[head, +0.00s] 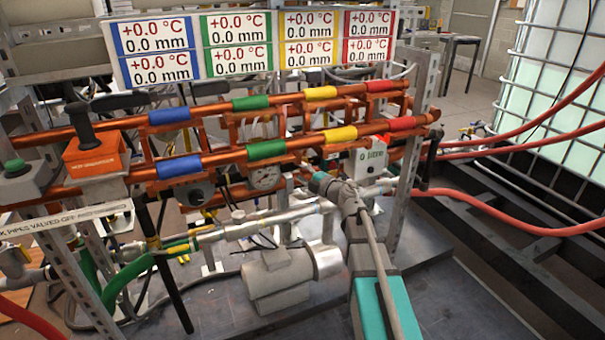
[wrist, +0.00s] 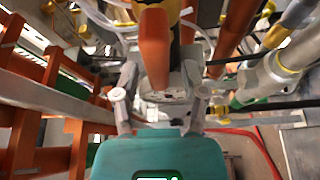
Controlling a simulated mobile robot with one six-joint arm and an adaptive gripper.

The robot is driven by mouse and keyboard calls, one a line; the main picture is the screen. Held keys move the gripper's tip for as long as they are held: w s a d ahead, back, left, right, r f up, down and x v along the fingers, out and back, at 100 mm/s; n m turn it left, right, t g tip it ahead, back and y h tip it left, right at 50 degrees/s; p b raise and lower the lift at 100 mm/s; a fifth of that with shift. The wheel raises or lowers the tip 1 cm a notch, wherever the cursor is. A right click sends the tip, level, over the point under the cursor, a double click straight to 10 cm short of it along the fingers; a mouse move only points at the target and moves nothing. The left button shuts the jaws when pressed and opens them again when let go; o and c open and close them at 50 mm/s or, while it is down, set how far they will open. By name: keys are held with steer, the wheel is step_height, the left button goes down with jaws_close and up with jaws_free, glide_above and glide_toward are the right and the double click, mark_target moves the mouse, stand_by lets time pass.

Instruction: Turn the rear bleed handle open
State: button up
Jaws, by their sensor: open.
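In the wrist view my gripper (wrist: 160,88) is open, with its two grey fingers apart. An orange bar-like part (wrist: 155,48) stands between and beyond the fingers. I cannot tell whether it touches them or whether it is the rear bleed handle.
Orange pipes (head: 225,158) with coloured bands run across the rack below a display board (head: 250,45). Silver pipework and a grey motor-like unit (head: 280,275) lie below. Red hoses (head: 505,217) run right towards a caged tank (head: 560,110). Wrist-view surroundings are crowded.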

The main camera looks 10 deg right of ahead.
steer(key=shift+m, duration=0.4)
